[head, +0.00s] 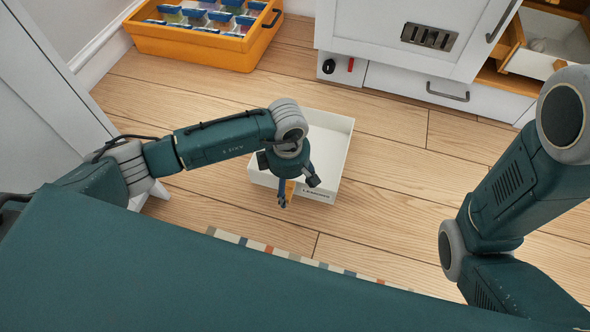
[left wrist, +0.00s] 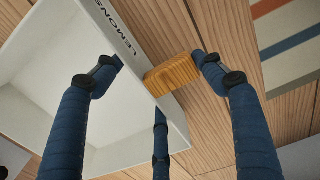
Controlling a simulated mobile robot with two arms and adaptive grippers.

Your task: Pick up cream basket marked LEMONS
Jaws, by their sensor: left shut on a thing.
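The cream basket (head: 332,150) stands on the wooden floor in the middle of the head view, and its inside looks empty. Dark lettering is on its near wall; in the left wrist view the basket (left wrist: 50,85) reads LEMONS. A wooden handle block (left wrist: 172,74) sticks out from that wall beside the lettering. My left gripper (head: 298,190) is over the near wall, shut on the basket at this block; its blue fingers also show in the left wrist view (left wrist: 160,62), on either side of wall and block. My right arm shows at the right, but its gripper does not.
An orange crate (head: 195,42) with several blue-lidded packs stands at the top left. A white cabinet (head: 390,40) with drawers is behind the basket, with an open drawer (head: 545,45) at the top right. A striped rug (head: 270,249) lies nearer. Floor right of the basket is clear.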

